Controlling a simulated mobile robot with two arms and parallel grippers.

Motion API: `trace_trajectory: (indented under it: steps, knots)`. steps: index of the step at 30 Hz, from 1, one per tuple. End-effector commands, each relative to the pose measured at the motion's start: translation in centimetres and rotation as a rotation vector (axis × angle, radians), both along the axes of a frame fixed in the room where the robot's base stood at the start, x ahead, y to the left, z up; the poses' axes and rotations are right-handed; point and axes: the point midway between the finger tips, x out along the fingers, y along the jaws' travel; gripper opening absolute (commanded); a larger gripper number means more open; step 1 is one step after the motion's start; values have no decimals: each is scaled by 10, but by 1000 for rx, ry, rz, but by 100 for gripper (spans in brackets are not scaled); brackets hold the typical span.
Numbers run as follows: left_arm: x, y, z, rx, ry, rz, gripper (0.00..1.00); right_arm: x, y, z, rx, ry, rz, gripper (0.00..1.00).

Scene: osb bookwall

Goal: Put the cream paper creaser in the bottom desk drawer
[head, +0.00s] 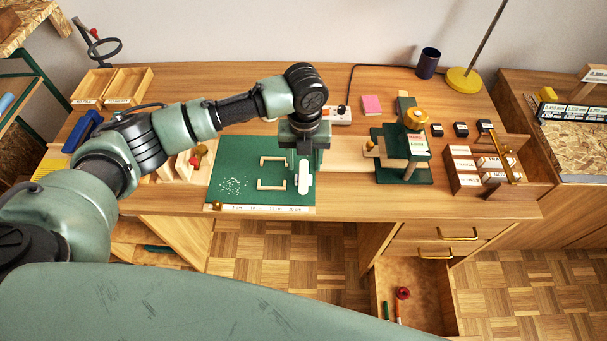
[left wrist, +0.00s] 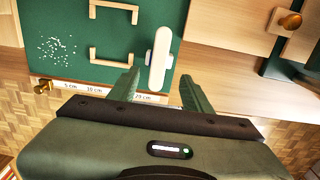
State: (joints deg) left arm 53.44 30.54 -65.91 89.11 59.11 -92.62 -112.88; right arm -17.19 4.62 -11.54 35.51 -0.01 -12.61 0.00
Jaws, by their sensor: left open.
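The cream paper creaser (head: 304,181) lies on the right part of the green cutting mat (head: 235,170). In the left wrist view the creaser (left wrist: 160,55) is a long pale bar with a small blue-tinged part on its side. My left gripper (head: 304,155) is above the mat over the creaser. In the left wrist view its two fingers (left wrist: 160,78) are apart, with the creaser's near end between them in the picture; I cannot tell the height gap. The bottom desk drawer (head: 444,286) is pulled out at the lower right. My right gripper is not in view.
The drawer holds a red roll (head: 402,293) and pens, with bare floor inside. Two wooden brackets (head: 272,184) lie beside the creaser. A green press (head: 404,150) and a box tray (head: 467,183) stand to the right. A ruler (head: 258,209) edges the mat.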

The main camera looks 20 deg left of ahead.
Motion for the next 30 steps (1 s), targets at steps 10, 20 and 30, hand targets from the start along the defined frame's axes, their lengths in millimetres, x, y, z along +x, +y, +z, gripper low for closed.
trace_trajectory:
  steps: [10, 20, 30]
  knots:
    - [5, 5, -46, 0, 0, 2, 49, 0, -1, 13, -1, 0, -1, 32]
    - [6, 4, -53, 0, -2, 0, 44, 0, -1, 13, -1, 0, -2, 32]
    - [6, 5, -52, 0, -2, 1, 0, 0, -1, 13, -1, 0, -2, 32]
